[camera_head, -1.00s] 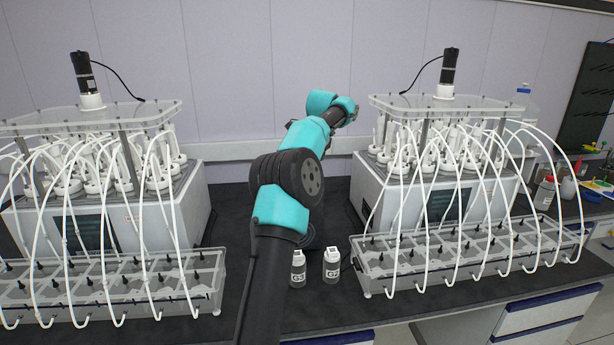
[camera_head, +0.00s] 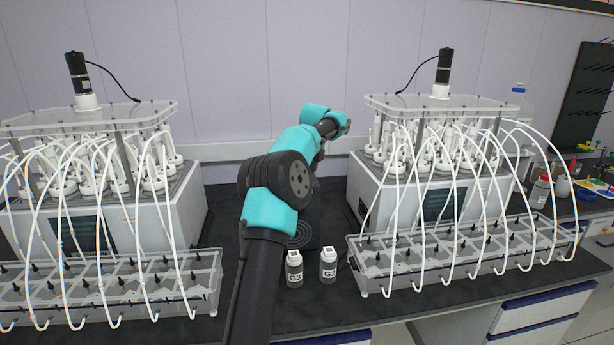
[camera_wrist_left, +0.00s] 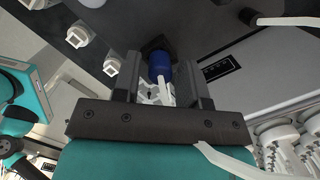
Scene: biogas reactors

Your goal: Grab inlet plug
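A short blue cylindrical piece (camera_wrist_left: 160,66) with a dark part above it and white parts below it shows in the left wrist view; it may be the inlet plug, but I cannot tell for sure. My left gripper (camera_wrist_left: 160,80) has its two dark fingers on either side of it, with a gap visible, so it looks open around or just short of the piece. In the head view my teal and black arm reaches up to the side of the right reactor (camera_head: 443,150); its gripper is hidden there. My right gripper is out of view.
A second reactor (camera_head: 110,150) stands on the left. Two small bottles (camera_head: 328,267) stand beside my arm, near a clear tray (camera_head: 470,258) with white tubes.

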